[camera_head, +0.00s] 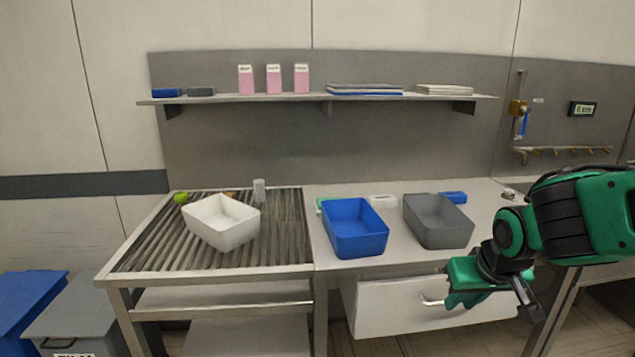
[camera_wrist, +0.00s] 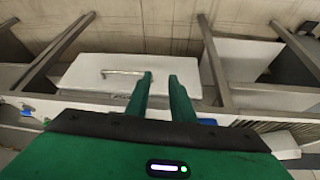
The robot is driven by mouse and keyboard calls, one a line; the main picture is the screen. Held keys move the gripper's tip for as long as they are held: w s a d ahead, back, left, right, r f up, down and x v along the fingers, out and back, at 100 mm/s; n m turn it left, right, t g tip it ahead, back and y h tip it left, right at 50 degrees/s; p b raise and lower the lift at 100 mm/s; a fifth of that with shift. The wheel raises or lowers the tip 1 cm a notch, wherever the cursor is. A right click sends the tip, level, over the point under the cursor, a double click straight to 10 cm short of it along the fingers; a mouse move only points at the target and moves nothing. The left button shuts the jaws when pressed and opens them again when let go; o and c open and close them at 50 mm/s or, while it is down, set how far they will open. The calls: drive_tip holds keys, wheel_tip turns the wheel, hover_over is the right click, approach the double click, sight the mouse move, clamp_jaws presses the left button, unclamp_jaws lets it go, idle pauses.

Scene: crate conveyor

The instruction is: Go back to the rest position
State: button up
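My gripper (camera_wrist: 160,77) is open and empty, its two green fingers apart in the wrist view. In the head view, my green and black arm reaches in from the right edge. My gripper hangs in front of the counter, beside the right part of the white drawer front (camera_head: 390,307) and its handle (camera_head: 432,301). The drawer front (camera_wrist: 85,70) also shows beyond the fingers in the wrist view, which looks upside down. I cannot tell whether the gripper touches the drawer.
A white crate (camera_head: 193,232) sits on the roller conveyor (camera_head: 145,250). A blue crate (camera_head: 355,245) and a grey crate (camera_head: 442,236) stand on the counter (camera_head: 395,262). A shelf (camera_head: 225,98) holds pink cartons (camera_head: 273,78). Bins (camera_head: 80,312) stand at lower left.

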drive_tip(key=s+d+m+g, duration=0.2)
drive_tip(key=s+d, duration=0.4)
drive_tip(key=s, duration=0.4)
drive_tip(key=s+d+m+g, duration=0.3)
drive_tip(key=s+d, duration=0.3)
drive_tip(key=s, duration=0.5)
drive_tip(key=shift+s+r+m+y, duration=0.2)
drive_tip(key=shift+m+y, duration=0.1)
drive_tip(key=shift+m, duration=0.3)
